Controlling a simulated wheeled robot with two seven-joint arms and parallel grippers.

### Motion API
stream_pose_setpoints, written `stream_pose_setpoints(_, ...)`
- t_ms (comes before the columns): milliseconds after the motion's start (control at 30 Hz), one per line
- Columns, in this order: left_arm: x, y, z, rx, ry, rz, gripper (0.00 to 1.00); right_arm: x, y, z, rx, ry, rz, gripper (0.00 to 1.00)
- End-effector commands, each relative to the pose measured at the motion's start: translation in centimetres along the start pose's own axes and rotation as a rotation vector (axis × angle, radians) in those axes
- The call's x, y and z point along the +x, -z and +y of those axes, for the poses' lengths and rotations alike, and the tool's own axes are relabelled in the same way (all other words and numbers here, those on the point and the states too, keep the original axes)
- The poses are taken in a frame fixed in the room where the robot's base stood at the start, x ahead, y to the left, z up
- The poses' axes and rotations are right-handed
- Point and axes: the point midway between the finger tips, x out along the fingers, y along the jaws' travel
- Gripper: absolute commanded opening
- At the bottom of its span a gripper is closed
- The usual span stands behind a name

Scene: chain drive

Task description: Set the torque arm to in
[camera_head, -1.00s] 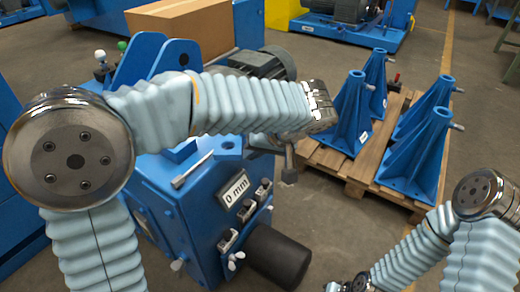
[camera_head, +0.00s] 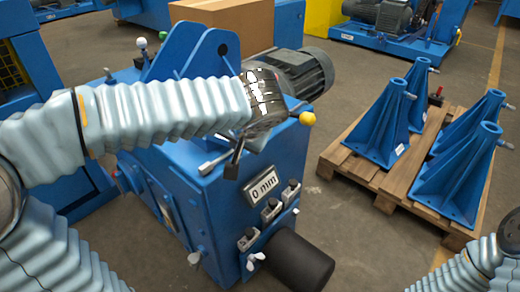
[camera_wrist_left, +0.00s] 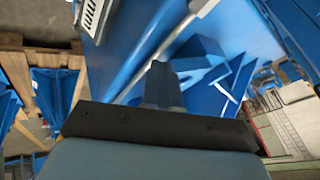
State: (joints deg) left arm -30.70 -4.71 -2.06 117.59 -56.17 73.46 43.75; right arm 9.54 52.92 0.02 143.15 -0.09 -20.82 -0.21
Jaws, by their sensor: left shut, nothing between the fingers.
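The blue machine (camera_head: 185,200) stands in the middle of the head view. A grey metal bar (camera_head: 212,165) lies on its top beside my left gripper; it also runs diagonally through the left wrist view (camera_wrist_left: 165,45). A lever with a yellow ball knob (camera_head: 307,118) sticks out at the right of the machine top. I cannot tell for sure which of these is the torque arm. My left gripper (camera_head: 233,170) points down at the bar's right end, its dark fingers shut and empty. I cannot tell whether they touch the bar.
A plate marked 0 mm (camera_head: 261,186), several small clamps and a dark cylinder (camera_head: 300,262) are on the machine's front. A motor (camera_head: 297,72) sits behind my left wrist. A pallet (camera_head: 345,170) with blue brackets stands right. Floor between is clear.

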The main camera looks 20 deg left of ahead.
Motion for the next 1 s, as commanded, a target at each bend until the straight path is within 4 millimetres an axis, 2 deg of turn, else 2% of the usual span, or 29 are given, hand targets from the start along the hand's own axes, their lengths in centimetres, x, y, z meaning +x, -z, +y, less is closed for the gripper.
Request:
stream_pose_setpoints(100, 0.8, -0.3, -1.5, 0.004, -0.003, 0.002, 0.0, 0.5, 0.1, 0.3, 0.002, -0.002, 0.002, 0.43)
stream_pose_setpoints(333, 1.5, -0.5, -3.1, 0.004, -0.003, 0.001, 0.0, 0.7, 0.1, 0.5, 0.004, -0.004, 0.004, 0.43)
stream_pose_setpoints(1000, 1.6, -0.2, -3.2, 0.006, -0.003, 0.002, 0.0, 0.8, 0.1, 0.6, 0.004, -0.004, 0.005, 0.43)
